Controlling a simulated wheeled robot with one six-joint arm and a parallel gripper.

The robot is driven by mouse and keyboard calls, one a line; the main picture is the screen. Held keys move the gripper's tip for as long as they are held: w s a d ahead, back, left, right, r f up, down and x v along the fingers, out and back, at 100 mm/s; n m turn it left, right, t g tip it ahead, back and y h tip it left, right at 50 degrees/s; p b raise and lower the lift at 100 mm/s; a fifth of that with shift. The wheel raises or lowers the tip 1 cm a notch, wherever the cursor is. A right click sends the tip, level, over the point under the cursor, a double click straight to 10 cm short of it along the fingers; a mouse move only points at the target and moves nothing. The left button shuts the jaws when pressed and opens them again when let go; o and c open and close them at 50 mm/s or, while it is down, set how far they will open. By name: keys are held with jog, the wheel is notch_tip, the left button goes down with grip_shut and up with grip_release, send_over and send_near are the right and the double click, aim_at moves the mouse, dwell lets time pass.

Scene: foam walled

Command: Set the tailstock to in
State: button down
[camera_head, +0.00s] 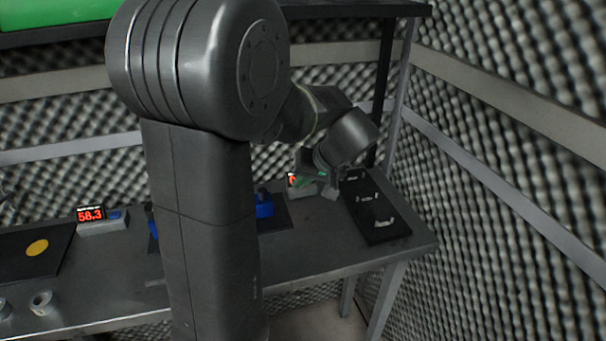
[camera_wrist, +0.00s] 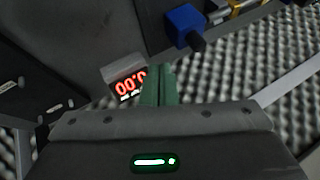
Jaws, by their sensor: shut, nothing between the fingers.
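A blue block (camera_head: 264,206) sits on a dark base on the bench, partly hidden behind my arm; it may be the tailstock. In the wrist view the blue block (camera_wrist: 184,24) shows at the top, with a dark round knob (camera_wrist: 197,43) on its near side and a yellow and silver part to its right. I cannot tell its setting. My gripper (camera_head: 302,182) is to the right of the blue block in the head view, apart from it. Its green fingers (camera_wrist: 161,72) are together and empty, close to a red-digit display (camera_wrist: 130,86).
A dark panel (camera_head: 376,222) with pale handles lies at the bench's right end. A display reading 58.3 (camera_head: 90,214) stands on the left, near a black mat with a yellow disc (camera_head: 37,248). A grey ring (camera_head: 41,303) lies in front. Foam walls close off the back and right.

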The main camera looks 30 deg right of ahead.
aim_at(267, 195)
jog(key=w+a+f+p, duration=0.1)
jog(key=w+a+f, duration=0.2)
jog(key=w, duration=0.1)
jog(key=shift+a+f, duration=0.25)
jog(key=shift+a, duration=0.15)
jog(key=shift+w+a+f, duration=0.1)
jog(key=shift+w+a, duration=0.15)
jog(key=shift+a, duration=0.2)
jog(key=shift+w+a+f+b, duration=0.1)
jog(key=shift+w+a+b, duration=0.05)
jog(key=shift+b, duration=0.2)
jog(key=shift+a+b, duration=0.25)
jog(key=shift+b, duration=0.05)
